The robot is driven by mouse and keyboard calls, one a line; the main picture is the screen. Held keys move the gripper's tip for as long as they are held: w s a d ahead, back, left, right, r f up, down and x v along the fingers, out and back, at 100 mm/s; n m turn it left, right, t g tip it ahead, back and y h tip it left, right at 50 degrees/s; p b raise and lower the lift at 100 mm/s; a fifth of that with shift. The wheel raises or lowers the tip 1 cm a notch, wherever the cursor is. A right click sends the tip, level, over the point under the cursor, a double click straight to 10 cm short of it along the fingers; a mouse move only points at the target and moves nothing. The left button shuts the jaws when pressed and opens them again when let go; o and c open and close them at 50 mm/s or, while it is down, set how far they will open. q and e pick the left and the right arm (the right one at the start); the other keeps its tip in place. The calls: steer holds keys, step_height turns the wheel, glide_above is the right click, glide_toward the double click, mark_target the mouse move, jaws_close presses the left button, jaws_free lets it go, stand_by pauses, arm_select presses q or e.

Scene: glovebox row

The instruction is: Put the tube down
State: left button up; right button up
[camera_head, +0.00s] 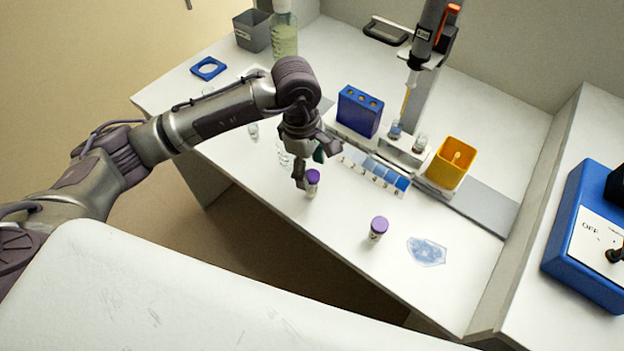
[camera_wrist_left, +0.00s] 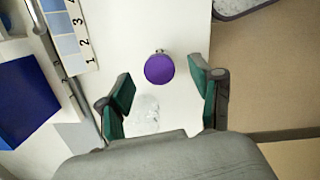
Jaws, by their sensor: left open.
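A small tube with a purple cap (camera_head: 312,180) stands upright on the white bench, just below my left gripper (camera_head: 311,172). In the left wrist view its round purple cap (camera_wrist_left: 159,69) shows from above, ahead of and between the two fingers. My left gripper (camera_wrist_left: 162,98) is open, with green pads apart and a gap on each side of the cap. A second purple-capped tube (camera_head: 378,228) stands apart on the bench to the right. My right gripper is in neither view.
A numbered blue strip (camera_head: 376,174) lies behind the tubes. A blue rack (camera_head: 359,111), small vials (camera_head: 395,130) and a yellow bin (camera_head: 450,163) stand farther back. A blue-tinted clear patch (camera_head: 426,251) lies near the front edge. A blue control box (camera_head: 590,235) is at right.

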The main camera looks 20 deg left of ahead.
mark_target(312, 185)
arm_select(q)
steer(key=shift+d+f, duration=0.2)
steer(key=shift+f, duration=1.2)
steer(key=c, duration=1.2)
steer(key=shift+r, duration=0.1)
